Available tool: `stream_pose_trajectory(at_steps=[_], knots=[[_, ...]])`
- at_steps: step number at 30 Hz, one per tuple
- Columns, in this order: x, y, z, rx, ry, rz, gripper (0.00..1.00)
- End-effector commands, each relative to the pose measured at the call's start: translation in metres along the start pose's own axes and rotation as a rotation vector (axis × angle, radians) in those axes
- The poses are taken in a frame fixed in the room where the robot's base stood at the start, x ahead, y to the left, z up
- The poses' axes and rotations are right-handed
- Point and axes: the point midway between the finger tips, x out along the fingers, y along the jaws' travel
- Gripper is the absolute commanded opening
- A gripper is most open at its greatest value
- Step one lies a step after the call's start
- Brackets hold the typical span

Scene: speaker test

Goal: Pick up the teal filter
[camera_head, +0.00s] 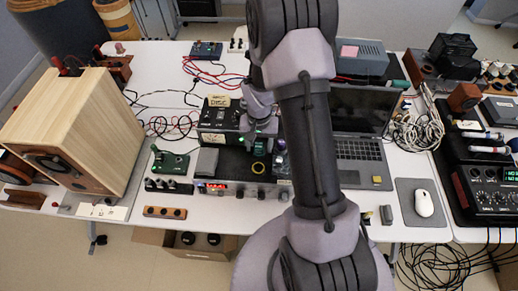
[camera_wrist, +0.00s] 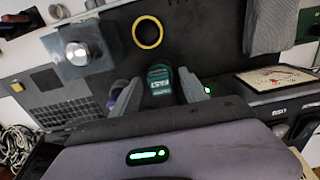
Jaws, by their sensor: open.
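The teal filter (camera_wrist: 159,88) shows in the wrist view as a small dark teal block with pale lettering on a black surface. It lies between the two fingers of my gripper (camera_wrist: 158,75), which are spread apart with one on each side of it. I cannot tell whether either finger touches it. In the head view my gripper (camera_head: 263,138) points down over the black equipment in the middle of the table. The filter is mostly hidden there by the gripper and arm.
A yellow ring (camera_wrist: 147,32) lies near the filter. A purple object (camera_wrist: 118,86) is close beside one finger. A meter box (camera_head: 216,115), a laptop (camera_head: 360,150) and a green circuit board (camera_head: 171,163) stand around. A large wooden speaker (camera_head: 75,125) is at left.

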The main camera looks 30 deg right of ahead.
Motion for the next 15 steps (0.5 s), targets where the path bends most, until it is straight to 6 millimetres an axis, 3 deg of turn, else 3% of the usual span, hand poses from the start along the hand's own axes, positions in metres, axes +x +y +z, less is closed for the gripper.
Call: stream_pose_trajectory(at_steps=[2,10,15], knots=[[-0.0008,0.0,0.0,0.0,0.0,0.0,0.53],[-0.001,0.0,0.0,0.0,0.0,0.0,0.02],[-0.001,0.0,0.0,0.0,0.0,0.0,0.0]])
